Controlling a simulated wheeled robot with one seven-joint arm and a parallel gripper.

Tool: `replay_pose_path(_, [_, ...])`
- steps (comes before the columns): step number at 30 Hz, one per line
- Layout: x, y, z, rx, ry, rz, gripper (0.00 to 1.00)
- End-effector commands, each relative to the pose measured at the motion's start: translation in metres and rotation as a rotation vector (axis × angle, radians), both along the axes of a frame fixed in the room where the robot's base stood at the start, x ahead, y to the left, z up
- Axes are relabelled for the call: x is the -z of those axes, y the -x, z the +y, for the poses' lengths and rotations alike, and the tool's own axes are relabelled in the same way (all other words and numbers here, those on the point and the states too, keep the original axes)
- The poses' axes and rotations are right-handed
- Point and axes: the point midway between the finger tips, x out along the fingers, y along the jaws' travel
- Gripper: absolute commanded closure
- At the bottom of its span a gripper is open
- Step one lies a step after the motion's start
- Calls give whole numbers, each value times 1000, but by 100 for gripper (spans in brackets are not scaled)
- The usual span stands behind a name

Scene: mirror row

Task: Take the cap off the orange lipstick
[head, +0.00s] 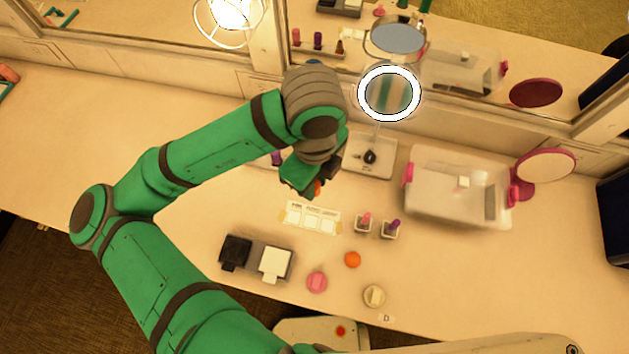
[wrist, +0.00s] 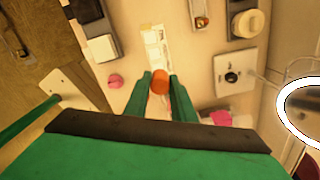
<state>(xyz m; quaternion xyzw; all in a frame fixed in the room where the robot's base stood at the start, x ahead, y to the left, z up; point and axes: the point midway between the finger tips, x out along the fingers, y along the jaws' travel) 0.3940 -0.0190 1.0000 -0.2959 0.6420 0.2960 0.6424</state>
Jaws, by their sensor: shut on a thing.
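The orange lipstick (head: 317,188) shows as a small orange patch just below my gripper (head: 308,186); the fingers and arm hide most of it. In the wrist view, an orange piece (wrist: 159,83) sits between the two green fingers of my gripper (wrist: 160,78), which are shut on it. I cannot make out the seam between cap and body, or whether they are apart.
A pink lipstick (head: 366,219) and a purple lipstick (head: 393,225) stand in small holders. A paper card (head: 311,217) lies close by. Pink (head: 317,282), orange (head: 352,259) and cream (head: 374,295) round items lie in front. A clear box (head: 455,190) and the ring mirror (head: 389,93) stand behind.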

Motion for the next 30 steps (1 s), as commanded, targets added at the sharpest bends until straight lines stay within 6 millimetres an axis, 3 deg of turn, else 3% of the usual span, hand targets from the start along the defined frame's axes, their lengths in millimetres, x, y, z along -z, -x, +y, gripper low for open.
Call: replay_pose_path(30, [-26,0,1,-3,0,0,98])
